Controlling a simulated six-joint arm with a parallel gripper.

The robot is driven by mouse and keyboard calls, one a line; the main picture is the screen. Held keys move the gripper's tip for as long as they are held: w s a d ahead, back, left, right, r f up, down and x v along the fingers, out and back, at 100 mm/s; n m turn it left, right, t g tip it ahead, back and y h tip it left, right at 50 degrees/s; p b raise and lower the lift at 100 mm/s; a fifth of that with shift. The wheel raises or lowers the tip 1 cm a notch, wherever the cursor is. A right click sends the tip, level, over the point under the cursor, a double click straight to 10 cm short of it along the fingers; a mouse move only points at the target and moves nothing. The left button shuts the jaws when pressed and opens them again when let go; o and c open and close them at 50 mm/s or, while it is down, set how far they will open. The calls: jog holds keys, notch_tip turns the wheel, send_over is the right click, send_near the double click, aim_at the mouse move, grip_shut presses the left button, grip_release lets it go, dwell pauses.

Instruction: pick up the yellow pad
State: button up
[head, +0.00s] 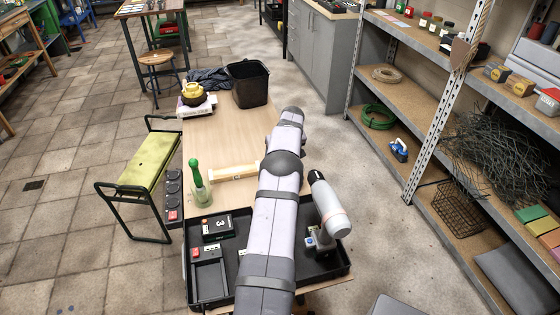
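Several flat coloured pads lie in a row on a lower shelf at the far right edge of the head view. One yellowish-orange pad (541,226) lies beside a green pad (529,214). A long yellow-green cushion (149,158) also tops the low metal-framed bench at left, and I cannot tell which the task means. My arm reaches up over the worktable. A dark part that looks like my gripper (322,240) hangs over the black tray's right side, well away from both. Its fingertips are too hidden and small to read.
The black tray (340,269) holds a box marked 3 (217,227) and small parts. Metal shelving (430,160) stands at right.

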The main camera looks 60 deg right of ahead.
jog(key=shift+w+d+f, duration=0.1)
jog(key=shift+f, duration=0.25)
jog(key=shift+c, duration=0.6)
jog(key=c, duration=1)
jog(key=shift+r, duration=0.15)
notch_tip(320, 180, up, 10)
jog(key=shift+o, duration=0.5)
